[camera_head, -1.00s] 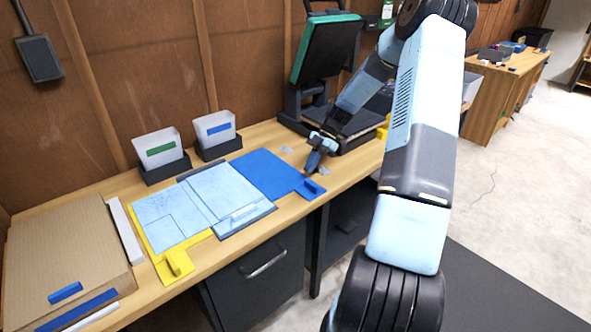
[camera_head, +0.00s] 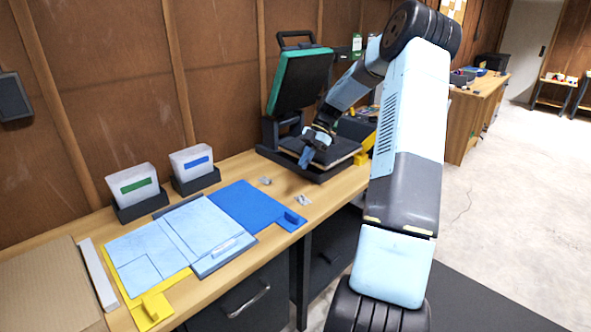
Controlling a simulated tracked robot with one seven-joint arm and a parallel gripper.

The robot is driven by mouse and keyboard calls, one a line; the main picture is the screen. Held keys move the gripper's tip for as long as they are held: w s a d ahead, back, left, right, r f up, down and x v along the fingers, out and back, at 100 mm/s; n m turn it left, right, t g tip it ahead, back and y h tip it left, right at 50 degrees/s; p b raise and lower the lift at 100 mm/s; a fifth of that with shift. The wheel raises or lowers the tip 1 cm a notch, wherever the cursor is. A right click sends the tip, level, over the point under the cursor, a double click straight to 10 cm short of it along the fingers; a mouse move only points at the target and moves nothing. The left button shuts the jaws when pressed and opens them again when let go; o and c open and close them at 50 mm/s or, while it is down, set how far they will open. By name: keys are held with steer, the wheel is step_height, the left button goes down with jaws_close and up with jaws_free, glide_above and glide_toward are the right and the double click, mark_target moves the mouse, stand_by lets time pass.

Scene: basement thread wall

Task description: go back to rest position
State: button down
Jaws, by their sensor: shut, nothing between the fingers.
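My gripper (camera_head: 305,158) is shut and empty. It hangs at the end of my light-blue and black arm, in front of the open press (camera_head: 296,100) with its raised green-edged lid. The fingers point down and stand over or just in front of the black lower plate of the press; I cannot tell whether they touch it. My arm comes from the lower right of the view and hides part of the bench behind it.
On the wooden bench (camera_head: 345,186) lie a blue sheet (camera_head: 248,207), a yellow tabbed board (camera_head: 155,308) and pale-blue sheets (camera_head: 150,255). Two holders with white cards (camera_head: 133,185) stand behind. Small clear pieces (camera_head: 304,200) lie near the press.

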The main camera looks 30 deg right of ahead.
steer(key=shift+d+r, duration=0.1)
steer(key=shift+r, duration=0.05)
steer(key=shift+r, duration=0.1)
steer(key=s+a+r+m+t+h, duration=0.2)
steer(key=s+a+r+m+h, duration=0.4)
steer(key=s+a+r+m, duration=0.65)
steer(key=s+a+r+m+t, duration=0.2)
steer(key=s+m, duration=0.1)
steer(key=s, duration=0.4)
steer(key=s+a+r+m+t+h, duration=0.1)
steer(key=s+r+m+t, duration=0.1)
steer(key=s, duration=0.5)
steer(key=s+a+r+m+t, duration=0.2)
steer(key=s+r+m, duration=0.2)
steer(key=s, duration=0.3)
steer(key=shift+s+a, duration=0.15)
steer(key=shift+a, duration=0.2)
steer(key=shift+r+m, duration=0.1)
steer(key=shift+m, duration=0.15)
